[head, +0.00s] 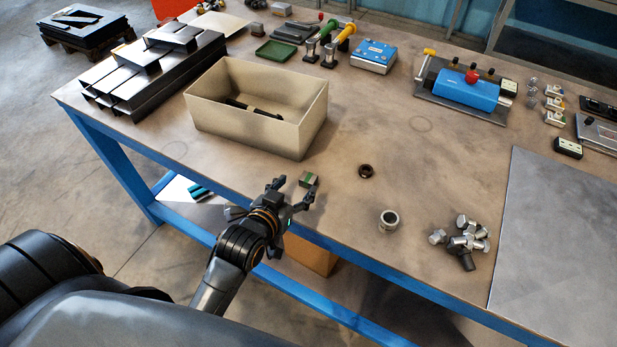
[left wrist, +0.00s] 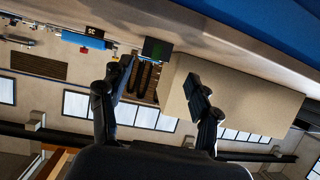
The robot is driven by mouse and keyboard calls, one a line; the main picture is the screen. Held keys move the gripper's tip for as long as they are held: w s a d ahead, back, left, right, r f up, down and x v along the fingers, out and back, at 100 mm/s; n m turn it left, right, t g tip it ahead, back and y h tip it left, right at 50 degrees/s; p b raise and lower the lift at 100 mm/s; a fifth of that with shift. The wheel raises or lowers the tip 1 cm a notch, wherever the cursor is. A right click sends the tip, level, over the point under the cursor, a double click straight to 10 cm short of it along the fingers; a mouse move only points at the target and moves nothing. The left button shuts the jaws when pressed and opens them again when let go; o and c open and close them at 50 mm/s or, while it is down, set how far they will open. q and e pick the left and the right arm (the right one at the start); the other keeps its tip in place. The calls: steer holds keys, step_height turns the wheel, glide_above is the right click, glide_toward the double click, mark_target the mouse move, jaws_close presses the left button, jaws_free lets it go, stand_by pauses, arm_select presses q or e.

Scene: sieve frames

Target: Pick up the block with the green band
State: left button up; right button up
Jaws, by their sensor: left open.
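The small block with the green band (head: 309,180) sits on the brown workbench, near its front edge and in front of the beige bin. My left gripper (head: 293,191) is open and empty at the bench edge, its fingers pointing toward the block. The block lies just beyond the fingertips, nearer the right finger in the head view. In the left wrist view, which is upside down, a dark green block face (left wrist: 156,49) shows beyond and between the spread fingers (left wrist: 160,74). I cannot tell whether a finger touches it. My right gripper is not in view.
The beige bin (head: 235,123) stands behind the block, with dark pieces inside. A dark ring (head: 366,171), a metal ring (head: 389,220) and a pile of metal fittings (head: 463,240) lie to the right. The blue bench edge runs below my gripper.

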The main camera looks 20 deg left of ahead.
mark_target(308, 178)
arm_select(q)
steer(key=shift+w+f, duration=0.25)
steer(key=shift+w, duration=0.35)
steer(key=shift+w+d, duration=0.15)
steer(key=shift+w, duration=0.15)
steer(key=x, duration=0.1)
steer(key=p+x, duration=0.1)
steer(key=x, duration=0.1)
steer(key=shift+w+d+f+p, duration=0.1)
steer(key=shift+w+d+p, duration=0.15)
steer(key=shift+d+p, duration=0.05)
steer(key=shift+w+f, duration=0.25)
steer(key=shift+w, duration=0.2)
steer(key=shift+s, duration=0.1)
steer(key=shift+c, duration=1.1)
jaws_close()
